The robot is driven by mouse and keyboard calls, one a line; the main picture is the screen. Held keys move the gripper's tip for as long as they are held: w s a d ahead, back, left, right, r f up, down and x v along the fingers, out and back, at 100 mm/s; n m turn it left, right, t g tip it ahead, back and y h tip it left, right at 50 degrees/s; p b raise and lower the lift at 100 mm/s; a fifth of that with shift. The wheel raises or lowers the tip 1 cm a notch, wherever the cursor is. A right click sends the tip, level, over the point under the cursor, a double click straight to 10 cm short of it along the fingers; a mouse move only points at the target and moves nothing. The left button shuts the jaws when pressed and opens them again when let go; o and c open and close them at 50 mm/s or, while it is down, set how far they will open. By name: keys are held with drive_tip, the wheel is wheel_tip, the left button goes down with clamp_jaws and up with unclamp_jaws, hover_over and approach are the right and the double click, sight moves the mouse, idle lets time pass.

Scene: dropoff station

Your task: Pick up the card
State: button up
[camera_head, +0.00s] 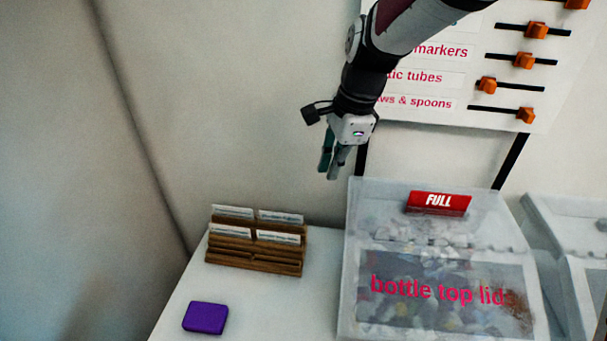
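Several white cards with small print stand in a wooden holder (254,262) on the white table. One of them is the back left card (232,211), and another is the front right card (278,237). A red sign card marked "FULL" (438,203) stands on the lid of a clear bin. My gripper (331,173) hangs in the air, pointing down, above and to the right of the wooden holder. It is apart from the cards, and nothing shows between its fingers. The fingers overlap in this view, so their opening is unclear.
A purple block (205,317) lies on the table (262,305) near its left edge. A clear bin labelled "bottle top lids" (356,262) stands right of the holder, with another bin (570,225) beyond it. A white board with orange sliders (524,61) rises behind.

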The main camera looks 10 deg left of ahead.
sight(278, 234)
drive_tip(key=w+a+f+m+g+h, duration=0.1)
drive_tip(key=a+f+m, duration=0.1)
drive_tip(key=a+f, duration=0.4)
drive_tip(key=w+a+f+m, duration=0.2)
drive_tip(key=a+f+m, duration=0.1)
drive_tip(key=a+f, duration=0.3)
drive_tip(key=f, duration=0.4)
drive_tip(key=f+p, duration=0.1)
drive_tip(key=f, duration=0.4)
drive_tip(key=a+f, duration=0.1)
drive_tip(key=f, duration=0.4)
drive_tip(key=shift+s+p, duration=0.25)
drive_tip(key=shift+p, duration=0.05)
clamp_jaws()
drive_tip(key=shift+r, duration=0.45)
drive_tip(key=r, duration=0.2)
drive_tip(key=shift+s+d+r+b, duration=0.15)
drive_tip(key=shift+s+r+b, duration=0.2)
drive_tip(key=shift+s, duration=0.05)
drive_tip(key=s+d, duration=0.3)
drive_tip(key=s, duration=0.3)
drive_tip(key=s+d+r, duration=0.1)
drive_tip(key=s+d, duration=0.2)
drive_tip(key=s, duration=0.4)
drive_tip(key=shift+s+d+r, duration=0.2)
drive_tip(key=shift+s+d, duration=0.1)
